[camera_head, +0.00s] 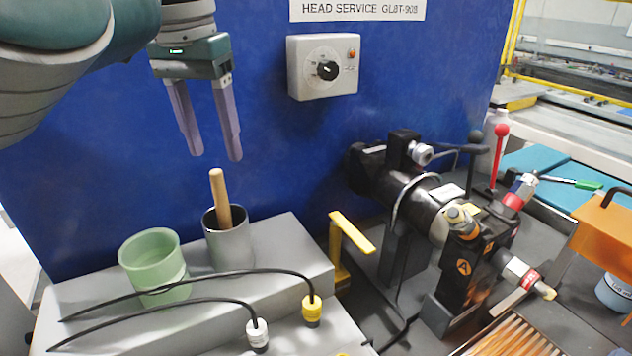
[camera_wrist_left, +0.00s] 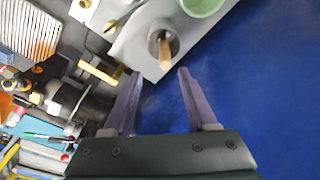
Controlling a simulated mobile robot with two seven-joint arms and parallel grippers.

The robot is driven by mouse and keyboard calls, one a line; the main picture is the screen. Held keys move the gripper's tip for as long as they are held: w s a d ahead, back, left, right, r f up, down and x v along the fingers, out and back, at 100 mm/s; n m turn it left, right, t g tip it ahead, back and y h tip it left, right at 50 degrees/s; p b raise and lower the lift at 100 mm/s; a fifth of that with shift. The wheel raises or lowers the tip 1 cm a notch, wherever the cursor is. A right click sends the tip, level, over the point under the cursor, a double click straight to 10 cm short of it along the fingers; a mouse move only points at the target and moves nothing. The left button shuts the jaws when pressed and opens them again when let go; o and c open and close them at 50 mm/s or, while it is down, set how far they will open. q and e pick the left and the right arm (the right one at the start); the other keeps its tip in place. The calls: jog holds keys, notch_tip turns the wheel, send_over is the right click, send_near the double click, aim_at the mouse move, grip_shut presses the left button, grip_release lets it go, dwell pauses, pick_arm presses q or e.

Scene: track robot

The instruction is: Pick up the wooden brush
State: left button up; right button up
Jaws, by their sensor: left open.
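The wooden brush shows as a light wooden handle (camera_head: 221,196) that sticks up, slightly tilted, from a grey cup (camera_head: 230,246). Its lower end is hidden inside the cup. My left gripper (camera_head: 215,158) is open and empty, with its purple fingers pointing down just above the handle's top. In the left wrist view the handle (camera_wrist_left: 165,55) lies beyond the fingertips, roughly between them, and the grey cup (camera_wrist_left: 154,36) is behind it. My left gripper (camera_wrist_left: 159,72) touches nothing there. My right gripper is not in view.
A green cup (camera_head: 153,262) stands left of the grey cup on the grey block (camera_head: 285,248). Black cables with yellow (camera_head: 312,311) and white (camera_head: 258,335) connectors lie in front. A yellow bracket (camera_head: 350,235) and black machine (camera_head: 410,200) stand right. A blue panel (camera_head: 280,150) rises behind.

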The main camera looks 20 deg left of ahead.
aim_at(215, 171)
pick_arm(q)
jog(key=f, duration=0.4)
jog(key=a+f, duration=0.1)
jog(key=f, duration=0.1)
jog(key=shift+w+p, duration=0.25)
jog(key=shift+p, duration=0.1)
jog(key=shift+c, duration=0.3)
grip_shut()
